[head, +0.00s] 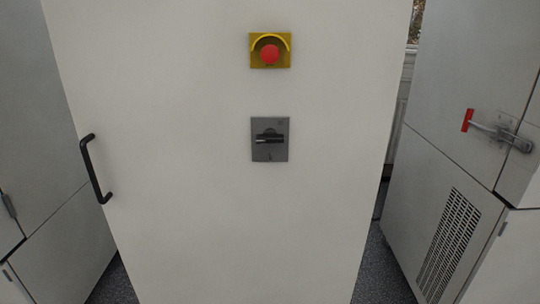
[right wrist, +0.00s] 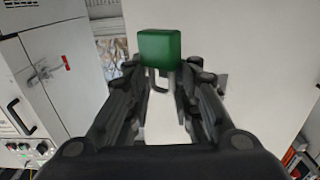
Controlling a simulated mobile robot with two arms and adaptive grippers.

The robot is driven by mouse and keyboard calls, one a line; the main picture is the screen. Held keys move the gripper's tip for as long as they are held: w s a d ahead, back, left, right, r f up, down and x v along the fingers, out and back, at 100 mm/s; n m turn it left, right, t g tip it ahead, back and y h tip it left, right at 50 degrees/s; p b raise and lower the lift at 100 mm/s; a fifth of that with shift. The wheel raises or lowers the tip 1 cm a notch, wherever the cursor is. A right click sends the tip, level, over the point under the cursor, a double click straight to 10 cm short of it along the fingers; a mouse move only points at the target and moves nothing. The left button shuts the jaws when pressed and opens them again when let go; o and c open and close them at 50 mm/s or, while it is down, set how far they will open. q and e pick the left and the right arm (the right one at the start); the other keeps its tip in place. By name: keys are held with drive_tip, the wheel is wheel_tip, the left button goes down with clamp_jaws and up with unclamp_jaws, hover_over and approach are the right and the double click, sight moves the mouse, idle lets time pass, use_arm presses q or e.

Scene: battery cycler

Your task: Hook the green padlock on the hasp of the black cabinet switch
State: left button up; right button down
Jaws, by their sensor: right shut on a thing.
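The black cabinet switch (head: 269,139) sits on a grey plate in the middle of the pale cabinet door in the head view. Its hasp is too small to make out. The green padlock (right wrist: 160,48) is between the fingertips of my right gripper (right wrist: 160,78) in the right wrist view, with its grey shackle below the body. My right gripper is shut on the padlock. The gripper is outside the head view. A part of a grey plate shows behind the right finger in the wrist view. My left gripper is in neither view.
A red emergency stop button (head: 270,54) on a yellow box sits above the switch. A black door handle (head: 96,168) juts out at the left. A neighbouring cabinet with a red-tipped latch (head: 468,120) stands at the right. The door around the switch is clear.

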drive_tip(key=shift+s, duration=0.2)
drive_tip(key=shift+w, duration=0.1)
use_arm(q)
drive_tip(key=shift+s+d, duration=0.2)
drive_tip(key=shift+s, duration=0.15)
use_arm(e)
drive_tip(key=w+a+r+n+g+y, duration=0.2)
drive_tip(key=w+a+n+g+y, duration=0.2)
drive_tip(key=a+y, duration=0.4)
drive_tip(key=w+a+r+n+g+y, duration=0.3)
drive_tip(key=w+a+n+g+y, duration=0.1)
drive_tip(key=a+n+y, duration=0.4)
drive_tip(key=shift+a+n+g, duration=0.3)
drive_tip(key=shift+a+g, duration=0.15)
drive_tip(key=shift+g, duration=0.45)
drive_tip(key=shift+g, duration=0.3)
